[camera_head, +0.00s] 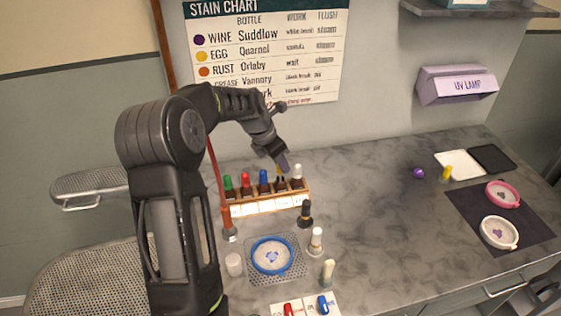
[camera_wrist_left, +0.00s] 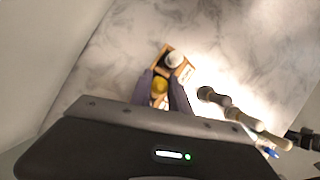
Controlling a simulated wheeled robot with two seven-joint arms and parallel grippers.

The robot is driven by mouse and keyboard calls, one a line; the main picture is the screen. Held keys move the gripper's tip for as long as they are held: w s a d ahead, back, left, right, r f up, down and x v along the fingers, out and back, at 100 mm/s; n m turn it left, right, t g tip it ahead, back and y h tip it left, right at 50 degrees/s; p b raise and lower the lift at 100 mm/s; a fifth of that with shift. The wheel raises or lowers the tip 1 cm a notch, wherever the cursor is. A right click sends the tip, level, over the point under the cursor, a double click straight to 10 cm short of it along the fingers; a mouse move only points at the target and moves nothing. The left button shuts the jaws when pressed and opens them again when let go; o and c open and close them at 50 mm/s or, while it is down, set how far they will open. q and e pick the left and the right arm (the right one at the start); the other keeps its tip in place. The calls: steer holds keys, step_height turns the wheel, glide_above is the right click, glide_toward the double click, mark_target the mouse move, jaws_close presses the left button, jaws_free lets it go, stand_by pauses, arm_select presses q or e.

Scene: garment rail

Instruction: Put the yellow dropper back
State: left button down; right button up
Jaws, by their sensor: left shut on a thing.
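My left gripper (camera_head: 283,164) is over the right part of the small wooden bottle rack (camera_head: 268,203), fingers pointing down. It is shut on the yellow dropper (camera_wrist_left: 159,88), whose yellow cap shows between the fingers in the left wrist view. In the head view only a bit of yellow shows beside the fingers, above a dark bottle neck (camera_head: 280,182) in the rack. I cannot tell whether the dropper is fully seated. A white-capped bottle (camera_head: 297,173) stands just right of it in the rack. Blue (camera_head: 263,178), red (camera_head: 245,180) and green (camera_head: 228,183) caps stand to the left.
A dark bottle (camera_head: 305,212), a white-capped bottle (camera_head: 316,241) and a blue-rimmed dish (camera_head: 272,255) stand in front of the rack. A stain chart (camera_head: 270,50) hangs behind. A small yellow item (camera_head: 446,174) lies by a white tile (camera_head: 460,164). The counter's middle right is clear.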

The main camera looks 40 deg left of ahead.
arm_select(q)
steer(key=shift+f+b, duration=0.35)
steer(key=shift+f, duration=0.45)
steer(key=shift+f, duration=0.15)
steer(key=shift+f, duration=0.4)
steer(key=shift+b, duration=0.3)
steer(key=c, duration=1.1)
jaws_free()
steer(key=shift+f, duration=0.1)
steer(key=shift+c, duration=0.2)
steer(key=shift+f, duration=0.1)
